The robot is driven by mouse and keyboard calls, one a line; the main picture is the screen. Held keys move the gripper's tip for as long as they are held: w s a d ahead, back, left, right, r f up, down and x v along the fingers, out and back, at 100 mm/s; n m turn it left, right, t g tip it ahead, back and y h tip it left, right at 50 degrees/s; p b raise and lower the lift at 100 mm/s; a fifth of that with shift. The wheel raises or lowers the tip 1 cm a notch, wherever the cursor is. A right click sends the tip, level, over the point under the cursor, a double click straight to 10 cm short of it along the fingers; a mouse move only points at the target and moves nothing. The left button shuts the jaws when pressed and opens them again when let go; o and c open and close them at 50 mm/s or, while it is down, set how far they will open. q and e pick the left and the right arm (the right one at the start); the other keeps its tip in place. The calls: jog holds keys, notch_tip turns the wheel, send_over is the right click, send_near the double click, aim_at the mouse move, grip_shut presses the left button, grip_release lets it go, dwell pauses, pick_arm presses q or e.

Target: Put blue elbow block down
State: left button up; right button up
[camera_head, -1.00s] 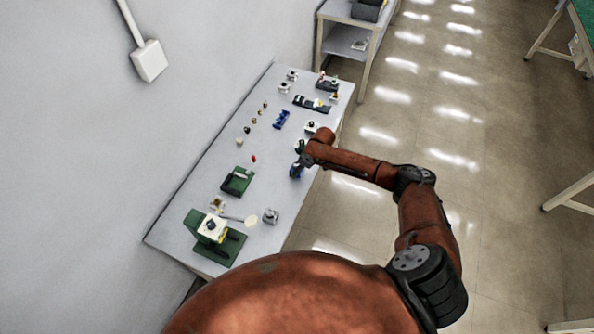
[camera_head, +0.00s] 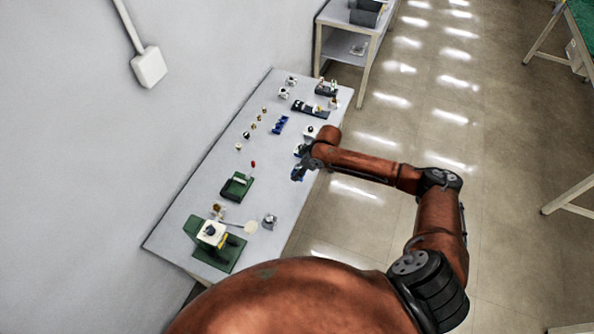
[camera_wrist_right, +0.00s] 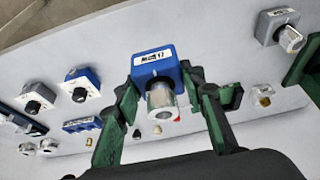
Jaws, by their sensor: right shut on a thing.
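The blue elbow block (camera_wrist_right: 155,66) has a blue body with a white label and a clear and metallic round outlet. In the right wrist view it sits between the green fingers of my right gripper (camera_wrist_right: 166,82), which is shut on it. In the head view the block (camera_head: 297,174) shows as a small blue shape under my right gripper (camera_head: 303,165), near the table's right edge. I cannot tell whether it touches the table (camera_head: 205,200). My left gripper is not in view.
A green device (camera_head: 236,186) and a larger green stand (camera_head: 215,250) are on the near half. A grey metallic part (camera_head: 269,221) stands near the right edge. A blue rack (camera_head: 280,124) and several small fittings are farther back. Bare tabletop lies left of the block.

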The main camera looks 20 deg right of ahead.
jog(key=s+a+r, duration=0.2)
jog(key=s+r, duration=0.3)
jog(key=s, duration=0.4)
jog(key=a+r+m+t+h+b, duration=0.1)
jog(key=a+r+m+h+b, duration=0.2)
jog(key=a+r+m+b, duration=0.3)
notch_tip(320, 180, up, 4)
jog(key=shift+w+a+r+m+b, duration=0.15)
jog(key=shift+a+m+b, duration=0.15)
jog(key=shift+a+m, duration=0.7)
